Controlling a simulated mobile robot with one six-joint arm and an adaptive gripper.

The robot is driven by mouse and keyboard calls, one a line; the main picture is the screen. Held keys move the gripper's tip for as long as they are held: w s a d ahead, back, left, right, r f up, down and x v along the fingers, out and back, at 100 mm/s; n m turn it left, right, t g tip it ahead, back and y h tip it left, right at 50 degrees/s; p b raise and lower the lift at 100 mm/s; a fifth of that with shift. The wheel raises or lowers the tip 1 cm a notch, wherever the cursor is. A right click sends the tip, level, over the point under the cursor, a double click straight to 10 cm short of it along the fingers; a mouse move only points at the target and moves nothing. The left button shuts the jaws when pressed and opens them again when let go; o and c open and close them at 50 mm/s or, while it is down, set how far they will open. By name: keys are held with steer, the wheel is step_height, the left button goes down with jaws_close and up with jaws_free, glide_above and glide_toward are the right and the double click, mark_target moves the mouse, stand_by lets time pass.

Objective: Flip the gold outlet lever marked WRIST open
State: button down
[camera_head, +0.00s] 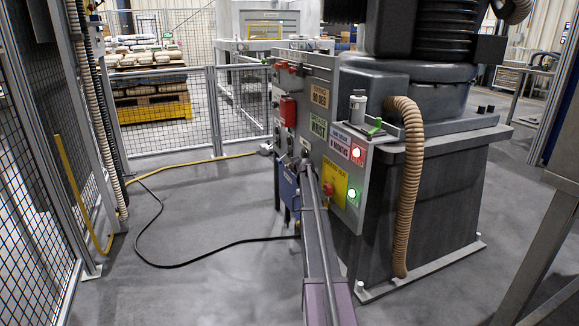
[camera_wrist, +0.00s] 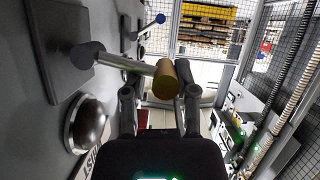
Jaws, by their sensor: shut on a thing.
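The gold outlet lever shows in the wrist view as a gold cylindrical grip (camera_wrist: 166,80) on the end of a silver rod, which runs left to a pivot on the grey panel. My gripper (camera_wrist: 159,95) has one finger on each side of the gold grip and is shut on it. A label partly cut off at the lower left ends in "IST" (camera_wrist: 92,158). In the head view my gripper (camera_head: 304,160) is at the side of the grey control panel (camera_head: 325,120); the gold grip is too small or hidden to make out there.
A second lever with a blue knob (camera_wrist: 160,18) is farther along the panel. A metal dome (camera_wrist: 86,126) bulges from the panel near my gripper. A tan hose (camera_head: 411,190) hangs beside the pedestal. Yellow and black cables lie on otherwise clear floor, with mesh fencing (camera_head: 160,85) behind.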

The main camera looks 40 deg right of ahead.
steer(key=shift+s+d+r+m+y+p, duration=0.25)
steer(key=shift+d+r+m+y+p, duration=0.2)
steer(key=shift+d+r+m+y, duration=0.45)
steer(key=shift+a+f+h, duration=0.1)
steer(key=shift+f+h, duration=0.15)
steer(key=shift+h, duration=0.05)
steer(key=shift+c, duration=1.3)
jaws_free()
steer(key=shift+f, duration=0.2)
steer(key=shift+a+r, duration=0.1)
steer(key=shift+a, duration=0.05)
steer(key=shift+w+a, duration=0.1)
steer(key=shift+a, duration=0.1)
